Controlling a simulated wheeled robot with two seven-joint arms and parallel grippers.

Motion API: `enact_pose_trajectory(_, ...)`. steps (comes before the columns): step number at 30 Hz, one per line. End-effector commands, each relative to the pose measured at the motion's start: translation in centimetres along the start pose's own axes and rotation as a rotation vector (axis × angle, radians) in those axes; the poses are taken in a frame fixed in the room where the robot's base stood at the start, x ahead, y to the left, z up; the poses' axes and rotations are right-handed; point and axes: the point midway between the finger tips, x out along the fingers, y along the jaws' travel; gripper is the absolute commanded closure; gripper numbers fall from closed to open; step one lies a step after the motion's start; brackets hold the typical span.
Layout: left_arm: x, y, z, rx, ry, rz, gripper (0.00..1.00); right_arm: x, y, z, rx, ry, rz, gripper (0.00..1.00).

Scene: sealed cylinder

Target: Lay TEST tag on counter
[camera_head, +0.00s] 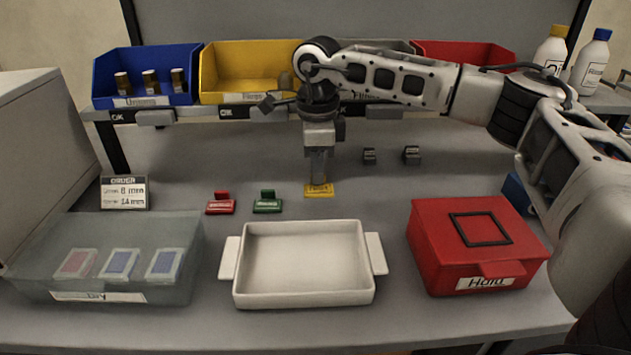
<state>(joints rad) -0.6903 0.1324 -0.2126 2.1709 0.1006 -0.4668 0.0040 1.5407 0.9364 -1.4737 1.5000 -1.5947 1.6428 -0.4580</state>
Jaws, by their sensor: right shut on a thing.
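A yellow tag (319,191) sits at the counter surface behind the white tray; its print is too small to read for certain. My right gripper (319,178) points straight down and is shut on the yellow tag's upper part. The tag looks upright and at or very near the counter (420,197); I cannot tell whether it touches. A green tag (268,203) and a red tag (221,204) stand on the counter to its left. My left gripper is not in view.
A white tray (303,300) stands in front, between a translucent box (60,240) with several cards and a red lidded box (465,230). Blue (185,65), yellow (225,85) and red (480,52) bins line the back shelf. Two small dark blocks (411,154) stand behind right. An order card (125,193) stands left.

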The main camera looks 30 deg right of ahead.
Motion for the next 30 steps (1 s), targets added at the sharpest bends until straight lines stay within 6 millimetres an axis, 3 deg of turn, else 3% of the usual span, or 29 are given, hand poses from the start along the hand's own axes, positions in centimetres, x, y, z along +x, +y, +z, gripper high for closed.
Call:
enact_pose_trajectory(7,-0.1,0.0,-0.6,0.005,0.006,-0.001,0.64,3.3,-0.3,0.3,0.001,0.002,0.001,1.0)
enact_pose_trajectory(20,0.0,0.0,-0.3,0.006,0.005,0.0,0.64,4.1,-0.3,0.3,0.001,0.0,0.001,1.0)
enact_pose_trajectory(21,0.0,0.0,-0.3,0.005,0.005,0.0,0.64,4.0,-0.3,0.3,0.001,0.0,0.001,0.85)
enact_pose_trajectory(23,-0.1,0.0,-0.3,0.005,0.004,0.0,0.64,4.0,-0.3,0.3,0.001,0.0,0.001,0.71)
enact_pose_trajectory(30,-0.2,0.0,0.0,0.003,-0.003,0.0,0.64,4.0,-0.3,0.3,0.001,0.001,0.001,0.71)
